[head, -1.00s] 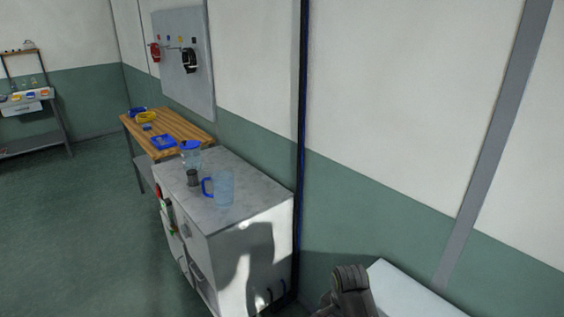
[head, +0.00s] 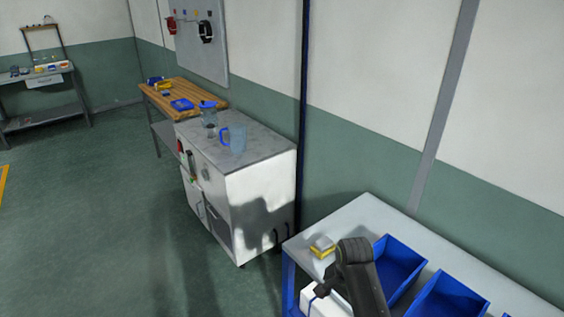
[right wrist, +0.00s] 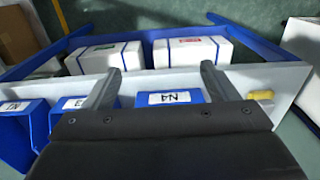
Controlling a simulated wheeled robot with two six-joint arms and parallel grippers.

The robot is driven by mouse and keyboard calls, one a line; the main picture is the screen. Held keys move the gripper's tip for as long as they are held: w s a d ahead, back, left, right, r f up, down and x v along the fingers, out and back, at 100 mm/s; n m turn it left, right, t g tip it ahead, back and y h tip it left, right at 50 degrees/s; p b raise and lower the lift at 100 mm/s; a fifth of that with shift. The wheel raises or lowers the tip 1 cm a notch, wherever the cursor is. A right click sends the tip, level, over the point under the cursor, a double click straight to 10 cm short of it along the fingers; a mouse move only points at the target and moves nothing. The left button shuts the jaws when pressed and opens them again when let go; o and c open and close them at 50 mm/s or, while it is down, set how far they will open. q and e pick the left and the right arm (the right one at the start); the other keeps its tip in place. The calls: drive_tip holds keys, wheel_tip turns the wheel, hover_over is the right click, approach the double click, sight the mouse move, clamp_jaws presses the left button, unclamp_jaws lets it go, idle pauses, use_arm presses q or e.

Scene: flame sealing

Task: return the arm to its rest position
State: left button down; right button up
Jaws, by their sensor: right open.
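My right gripper (right wrist: 160,72) shows in the right wrist view with its two grey fingers spread wide apart and nothing between them. It is over the edge of a light grey bench (right wrist: 285,78). In the head view my right arm (head: 358,270) is a dark link at the lower middle, in front of the same bench (head: 350,222); its fingers cannot be made out there. My left gripper is not in view.
Blue bins (head: 397,262) stand on the bench, one labelled N4 (right wrist: 170,98). A yellow-and-grey block (head: 322,247) lies near its corner. White boxes (right wrist: 190,52) sit below. A white cabinet (head: 262,185) carries a blue-handled jug (head: 236,139). Floor (head: 100,220) at left is open.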

drive_tip(key=s+d+f+n+b, duration=0.25)
drive_tip(key=s+f, duration=0.25)
drive_tip(key=f, duration=0.6)
drive_tip(key=s+d+f+n+b, duration=0.1)
drive_tip(key=s+d+f, duration=0.2)
drive_tip(key=s+f, duration=0.55)
drive_tip(key=s+d+f+n+b, duration=0.1)
drive_tip(key=s+d+f+b, duration=0.15)
drive_tip(key=f, duration=1.05)
use_arm(q)
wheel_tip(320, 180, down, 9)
drive_tip(key=b, duration=0.3)
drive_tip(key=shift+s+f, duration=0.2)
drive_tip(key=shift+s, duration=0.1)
use_arm(e)
drive_tip(key=s+d+f+n, duration=0.1)
drive_tip(key=s+f, duration=0.3)
drive_tip(key=s, duration=0.5)
drive_tip(key=s+d+f+n, duration=0.2)
drive_tip(key=s+f, duration=0.3)
drive_tip(key=s, duration=0.4)
drive_tip(key=s+d+f+n+t+h, duration=0.1)
drive_tip(key=s+d+f, duration=0.3)
drive_tip(key=s, duration=0.6)
drive_tip(key=shift+f+n, duration=0.6)
drive_tip(key=shift+n, duration=0.05)
